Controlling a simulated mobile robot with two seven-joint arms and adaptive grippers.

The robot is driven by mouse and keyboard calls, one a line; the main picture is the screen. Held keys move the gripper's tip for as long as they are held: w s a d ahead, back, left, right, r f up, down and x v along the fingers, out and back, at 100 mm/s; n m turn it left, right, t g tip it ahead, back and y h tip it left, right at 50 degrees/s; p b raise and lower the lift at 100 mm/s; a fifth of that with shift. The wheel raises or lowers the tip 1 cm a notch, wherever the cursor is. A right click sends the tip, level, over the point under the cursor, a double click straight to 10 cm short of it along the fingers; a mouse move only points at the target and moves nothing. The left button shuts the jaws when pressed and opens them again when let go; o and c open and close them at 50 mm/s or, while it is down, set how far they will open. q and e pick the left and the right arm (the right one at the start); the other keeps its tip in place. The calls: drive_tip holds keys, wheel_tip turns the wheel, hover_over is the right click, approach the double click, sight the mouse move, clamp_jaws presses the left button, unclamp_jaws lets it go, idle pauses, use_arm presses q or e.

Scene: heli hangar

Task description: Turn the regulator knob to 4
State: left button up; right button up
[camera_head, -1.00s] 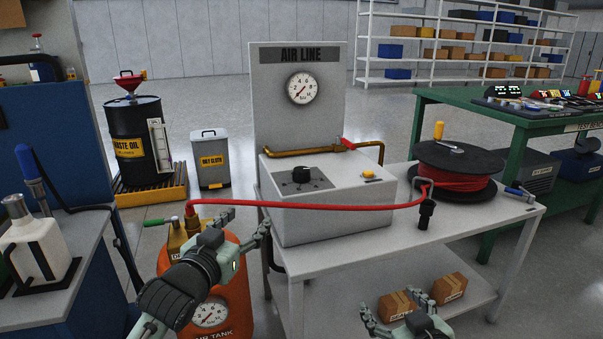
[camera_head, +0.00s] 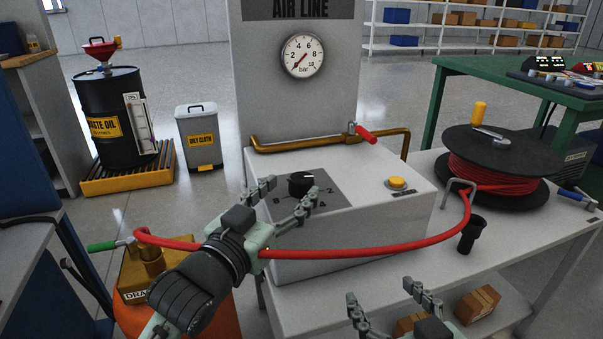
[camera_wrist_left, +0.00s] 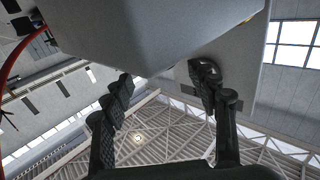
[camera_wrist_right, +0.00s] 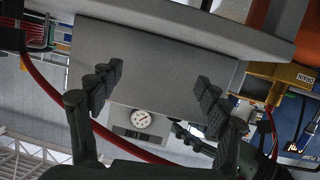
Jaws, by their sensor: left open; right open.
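The black regulator knob (camera_head: 301,183) sits on a dark marked plate (camera_head: 325,190) on top of the grey box (camera_head: 340,240). Some plate markings show, but part of the plate is hidden by my left fingers. The round gauge (camera_head: 302,56) above it has its needle toward the low end, lower left. My left gripper (camera_head: 282,205) is open, in front of the knob in the head view, with fingers to either side of it; contact cannot be told. My right gripper (camera_head: 392,305) is open and empty, low before the table.
A red hose (camera_head: 370,250) runs across the front of the box, passing by my left gripper. A yellow button (camera_head: 397,183), a red-handled valve (camera_head: 363,133) and a hose reel (camera_head: 500,165) stand to the right. An orange air tank (camera_head: 215,315) is lower left.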

sight(296, 184)
use_arm(q)
drive_tip(key=shift+x, duration=2.7)
drive_tip(key=c, duration=1.2)
